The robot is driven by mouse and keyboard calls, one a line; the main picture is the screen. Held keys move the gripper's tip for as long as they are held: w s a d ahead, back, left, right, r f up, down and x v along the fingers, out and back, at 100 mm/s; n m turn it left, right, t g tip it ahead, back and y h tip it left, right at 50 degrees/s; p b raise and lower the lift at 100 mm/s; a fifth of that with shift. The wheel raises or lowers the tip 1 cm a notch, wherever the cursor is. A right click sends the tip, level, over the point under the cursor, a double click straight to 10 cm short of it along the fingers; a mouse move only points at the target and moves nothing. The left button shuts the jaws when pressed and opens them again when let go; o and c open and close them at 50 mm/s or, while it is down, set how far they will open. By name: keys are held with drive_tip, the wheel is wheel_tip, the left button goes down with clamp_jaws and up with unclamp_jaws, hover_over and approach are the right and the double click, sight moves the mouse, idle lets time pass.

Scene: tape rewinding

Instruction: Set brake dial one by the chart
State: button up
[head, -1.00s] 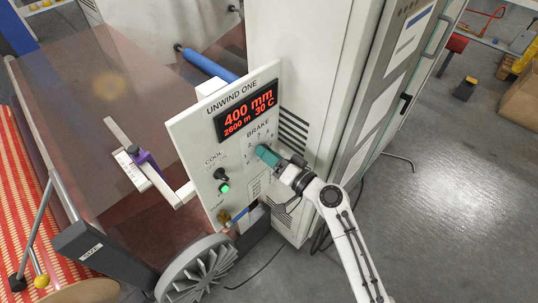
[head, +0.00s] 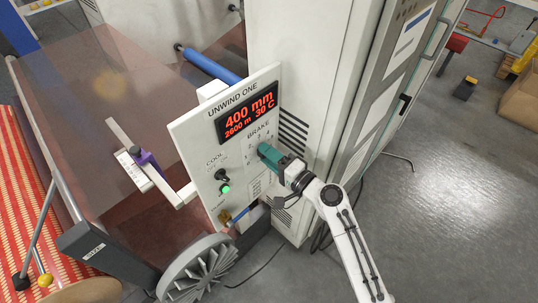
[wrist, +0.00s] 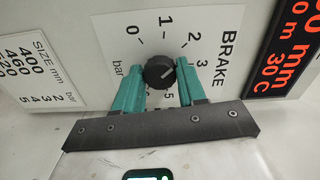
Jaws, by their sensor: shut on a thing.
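The brake dial (wrist: 159,72) is a small black knob on the panel, with numbers 0 to 3 and 5 visible around it. A pale mark on its face seems to point to the upper right, near 2 or 3. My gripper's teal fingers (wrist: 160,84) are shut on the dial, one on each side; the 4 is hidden. In the head view, my gripper (head: 268,154) hides the dial. The chart (wrist: 45,65) lists sizes in mm from 400 against bar values from 2. The red display (head: 248,114) reads 400 mm, 2600 m, 30 C.
The panel also holds the COOL switch (head: 220,174), a lit green button (head: 225,189) and a blue-handled part (head: 240,214) below. A grey cabinet (head: 300,60) stands behind. A finned wheel (head: 200,272) is below the panel.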

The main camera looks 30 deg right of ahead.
idle(0.3)
drive_tip(key=o, duration=1)
drive_tip(key=shift+o, duration=0.2)
drive_tip(key=shift+s, duration=0.1)
drive_tip(key=b+v, duration=0.3)
drive_tip(key=v, duration=0.7)
drive_tip(key=shift+s+d, duration=0.2)
drive_tip(key=shift+s, duration=0.1)
drive_tip(key=shift+a+f, duration=0.1)
drive_tip(key=shift+a, duration=0.05)
